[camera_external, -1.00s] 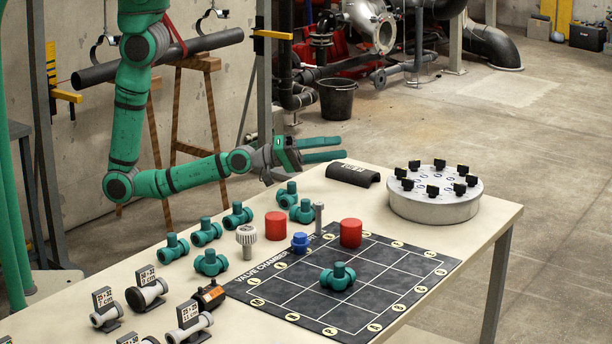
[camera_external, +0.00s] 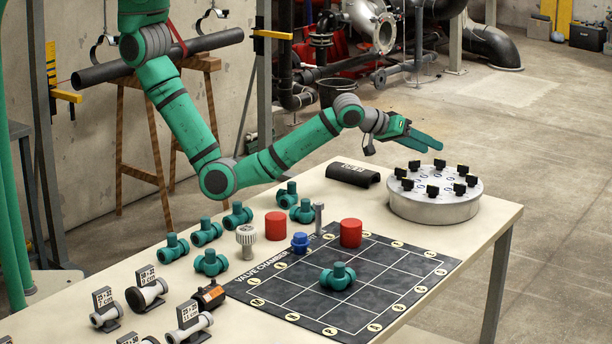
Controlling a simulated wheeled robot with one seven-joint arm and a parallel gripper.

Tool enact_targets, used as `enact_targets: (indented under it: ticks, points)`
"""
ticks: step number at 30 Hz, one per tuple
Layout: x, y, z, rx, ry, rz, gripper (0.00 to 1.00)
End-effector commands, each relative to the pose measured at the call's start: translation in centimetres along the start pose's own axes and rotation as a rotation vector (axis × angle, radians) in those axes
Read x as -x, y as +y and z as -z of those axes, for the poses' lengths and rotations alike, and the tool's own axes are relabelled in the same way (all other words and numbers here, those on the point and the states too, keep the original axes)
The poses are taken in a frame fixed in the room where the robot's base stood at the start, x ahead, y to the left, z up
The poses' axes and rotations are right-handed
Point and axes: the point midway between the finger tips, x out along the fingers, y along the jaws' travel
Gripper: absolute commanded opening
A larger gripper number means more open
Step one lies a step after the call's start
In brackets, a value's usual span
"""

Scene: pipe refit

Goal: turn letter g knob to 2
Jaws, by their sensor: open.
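A round grey drum (camera_external: 434,207) stands at the right end of the table. Several black knobs (camera_external: 432,190) stand in a ring on its top, with small markings beside them. The letters are too small to read, so I cannot tell which knob is g. My gripper (camera_external: 436,144) is above the drum's back left side, tilted downward to the right. Its green fingers are clear of the knobs and look empty. The fingers overlap in this view, and the gap between them is hard to see.
A black mat with a grid (camera_external: 385,262) lies left of the drum. A green valve piece (camera_external: 338,277) and a red cylinder (camera_external: 351,233) stand on it. Several green fittings (camera_external: 207,232) stand further left. A black half-pipe (camera_external: 352,174) lies behind, near my arm.

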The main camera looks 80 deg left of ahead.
Motion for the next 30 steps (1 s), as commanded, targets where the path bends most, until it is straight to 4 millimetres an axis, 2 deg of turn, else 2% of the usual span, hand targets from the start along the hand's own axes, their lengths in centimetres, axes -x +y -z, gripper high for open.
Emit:
enact_targets:
  ticks: [1,5,8,18,21,25,30]
  points:
    - [0.2,1.1,0.2,0.007,-0.03,0.043,0.48]
    - [1.0,2.4,-0.4,0.02,-0.123,0.177,0.48]
    - [2.6,3.7,-1.2,0.03,-0.207,0.275,0.48]
    - [11.0,8.5,-4.8,0.038,-0.49,0.533,0.48]
    - [12.6,9.2,-5.3,0.033,-0.533,0.569,0.48]
    - [13.3,9.3,-5.7,0.031,-0.554,0.588,0.48]
    - [12.1,8.4,-6.6,0.03,-0.555,0.589,0.48]
